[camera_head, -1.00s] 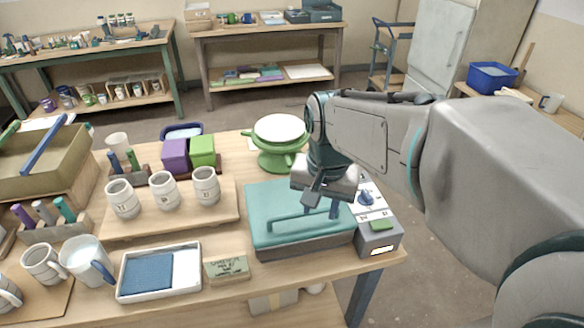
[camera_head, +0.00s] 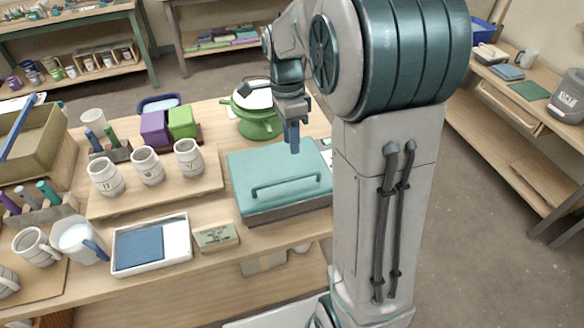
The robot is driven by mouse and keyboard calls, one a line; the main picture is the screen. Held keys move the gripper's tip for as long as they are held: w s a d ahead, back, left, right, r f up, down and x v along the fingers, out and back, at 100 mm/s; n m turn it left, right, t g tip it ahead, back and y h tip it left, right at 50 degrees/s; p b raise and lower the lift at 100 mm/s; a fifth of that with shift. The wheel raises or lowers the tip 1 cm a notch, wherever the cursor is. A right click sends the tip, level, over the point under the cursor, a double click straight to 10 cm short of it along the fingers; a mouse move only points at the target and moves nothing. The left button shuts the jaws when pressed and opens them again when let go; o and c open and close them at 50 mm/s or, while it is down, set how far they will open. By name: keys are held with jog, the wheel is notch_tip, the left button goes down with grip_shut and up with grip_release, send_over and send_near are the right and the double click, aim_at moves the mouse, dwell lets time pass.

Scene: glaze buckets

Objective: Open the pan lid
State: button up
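A low box-shaped appliance (camera_head: 290,213) with a teal lid (camera_head: 270,172) and a bar handle (camera_head: 285,185) stands on the wooden table; this lid lies down. Behind it stands a green pot (camera_head: 259,126) with a pale top (camera_head: 256,98), partly hidden by my arm. Which of them the pan is, I cannot tell. My gripper (camera_head: 292,138) points down above the back right part of the teal lid, away from the bar handle. Its fingers overlap in this view, so their gap does not show. Nothing is visibly held.
Mugs (camera_head: 147,165), a white tray (camera_head: 186,250) with a blue cloth and a small green sign block (camera_head: 216,236) are left of the appliance. Purple (camera_head: 155,129) and green (camera_head: 182,122) boxes stand left of the pot. My arm hides the table's right end.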

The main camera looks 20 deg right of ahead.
jog(key=f, duration=0.3)
jog(key=s+f, duration=0.1)
jog(key=f, duration=0.5)
jog(key=shift+s, duration=0.4)
grip_shut()
